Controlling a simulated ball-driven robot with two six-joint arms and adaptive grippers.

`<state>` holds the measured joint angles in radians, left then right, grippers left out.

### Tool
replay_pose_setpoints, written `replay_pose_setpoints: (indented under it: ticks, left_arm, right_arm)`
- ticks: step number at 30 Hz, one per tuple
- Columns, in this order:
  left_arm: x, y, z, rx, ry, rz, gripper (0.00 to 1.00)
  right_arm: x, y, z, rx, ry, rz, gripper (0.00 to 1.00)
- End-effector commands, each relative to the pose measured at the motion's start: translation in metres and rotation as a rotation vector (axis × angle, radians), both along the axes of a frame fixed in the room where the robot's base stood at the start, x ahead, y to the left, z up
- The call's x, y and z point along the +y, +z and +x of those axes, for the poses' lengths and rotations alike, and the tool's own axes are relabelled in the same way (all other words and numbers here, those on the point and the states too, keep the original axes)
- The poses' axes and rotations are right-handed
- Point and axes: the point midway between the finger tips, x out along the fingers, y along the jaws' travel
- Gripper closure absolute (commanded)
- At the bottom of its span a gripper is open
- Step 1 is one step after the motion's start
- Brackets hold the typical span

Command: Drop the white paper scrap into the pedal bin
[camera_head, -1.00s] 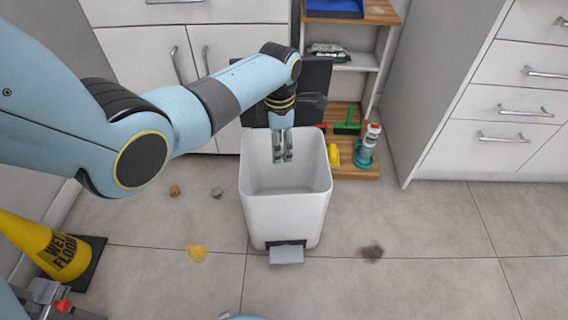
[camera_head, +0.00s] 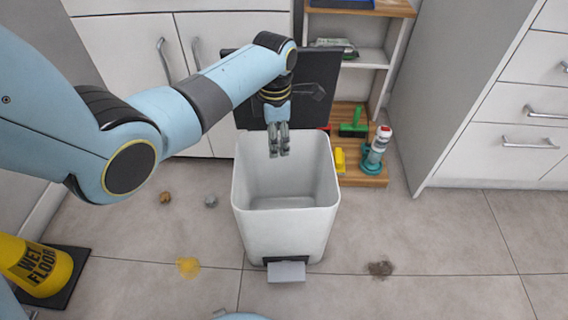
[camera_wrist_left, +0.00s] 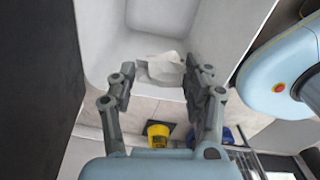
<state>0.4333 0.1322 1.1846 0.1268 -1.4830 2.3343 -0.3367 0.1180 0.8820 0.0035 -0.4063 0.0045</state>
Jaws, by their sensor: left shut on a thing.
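The white pedal bin (camera_head: 285,230) stands upright on the floor with its dark lid (camera_head: 315,85) raised behind it and its pedal (camera_head: 286,271) at the front. My left gripper (camera_head: 279,150) points down over the bin's open mouth, near its back rim. In the left wrist view, the white paper scrap (camera_wrist_left: 162,68) lies between the fingers of my left gripper (camera_wrist_left: 160,82), which is shut on it. The bin's pale inner wall (camera_wrist_left: 150,20) shows behind the scrap. The scrap is not discernible in the head view. My right gripper is not in view.
A yellow wet-floor sign (camera_head: 38,265) lies at lower left. Small bits of litter (camera_head: 165,197) and stains (camera_head: 188,267) are on the floor. A shelf (camera_head: 355,165) with bottles and brushes stands behind the bin to the right. Drawers (camera_head: 490,110) are further right.

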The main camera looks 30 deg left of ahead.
Motion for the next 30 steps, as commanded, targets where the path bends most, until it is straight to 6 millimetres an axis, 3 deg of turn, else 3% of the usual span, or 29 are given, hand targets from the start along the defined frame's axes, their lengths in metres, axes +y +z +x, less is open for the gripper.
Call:
replay_pose_setpoints:
  ticks: [8,9,15,24,30]
  left_arm:
    - [0.0,0.0,0.001,-0.001,0.0,0.0,0.58]
    - [0.0,0.0,0.001,-0.001,0.0,0.0,0.45]
    - [0.0,0.0,0.001,-0.001,0.0,0.0,0.22]
    - [0.0,0.003,0.001,-0.003,0.0,0.0,0.22]
    - [0.0,0.034,0.002,-0.006,-0.002,0.0,0.22]
  right_arm:
    - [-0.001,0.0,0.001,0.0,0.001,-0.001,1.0]
    - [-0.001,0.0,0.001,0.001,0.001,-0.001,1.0]
    - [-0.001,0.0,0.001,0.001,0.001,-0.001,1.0]
    - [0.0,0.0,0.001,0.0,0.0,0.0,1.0]
    - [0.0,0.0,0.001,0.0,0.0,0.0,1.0]
